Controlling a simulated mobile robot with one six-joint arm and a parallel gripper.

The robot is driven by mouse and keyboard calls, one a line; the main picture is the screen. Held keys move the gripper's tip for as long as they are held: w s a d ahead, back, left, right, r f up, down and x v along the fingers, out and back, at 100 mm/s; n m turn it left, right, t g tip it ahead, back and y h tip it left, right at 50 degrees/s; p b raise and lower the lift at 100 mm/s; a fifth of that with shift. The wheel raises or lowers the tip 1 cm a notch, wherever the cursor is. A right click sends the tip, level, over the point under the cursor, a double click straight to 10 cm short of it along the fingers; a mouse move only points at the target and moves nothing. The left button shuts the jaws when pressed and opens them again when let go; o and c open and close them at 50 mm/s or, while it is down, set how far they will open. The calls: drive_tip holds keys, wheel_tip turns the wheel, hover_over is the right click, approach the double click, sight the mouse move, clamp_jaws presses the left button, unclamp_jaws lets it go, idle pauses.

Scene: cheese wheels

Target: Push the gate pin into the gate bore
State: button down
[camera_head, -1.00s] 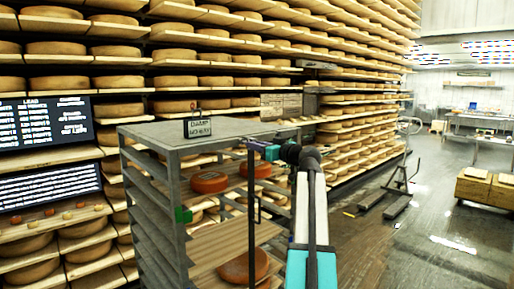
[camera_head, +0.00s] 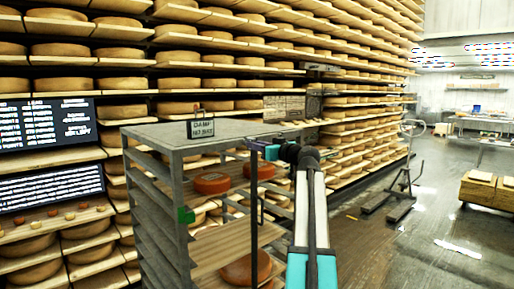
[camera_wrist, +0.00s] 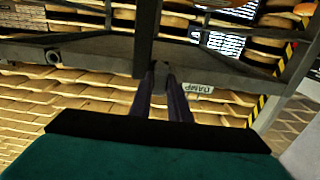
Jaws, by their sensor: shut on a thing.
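My gripper (camera_head: 256,146) is at the upper front right corner of a grey metal rack cart (camera_head: 180,235), beside a dark upright bar (camera_head: 253,215), which may be part of its gate. In the wrist view, my gripper's two dark fingers (camera_wrist: 163,80) are close together, shut on a small dark thing at their tips, likely the gate pin (camera_wrist: 165,68). Most of it is hidden between the fingers. A dark bar (camera_wrist: 147,35) runs just beyond the tips. I cannot make out the gate bore, or whether the pin touches it.
Orange-red cheese wheels (camera_head: 211,183) lie on the cart's shelves. A small sign (camera_head: 201,128) stands on its top. Tall shelves of cheese wheels (camera_head: 180,56) fill the back, with dark text screens (camera_head: 47,123) at left. Open floor (camera_head: 440,235) lies right of my arm.

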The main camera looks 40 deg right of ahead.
drive_tip(key=shift+w+b, duration=0.3)
drive_tip(key=shift+w, duration=0.25)
drive_tip(key=c, duration=1.6)
unclamp_jaws()
drive_tip(key=shift+s, duration=0.1)
drive_tip(key=s+b, duration=0.1)
drive_tip(key=s, duration=0.3)
drive_tip(key=s+b, duration=0.1)
drive_tip(key=s, duration=0.4)
drive_tip(key=s+a+b, duration=0.1)
drive_tip(key=s, duration=0.3)
drive_tip(key=shift+s+b, duration=0.3)
drive_tip(key=shift+d, duration=0.1)
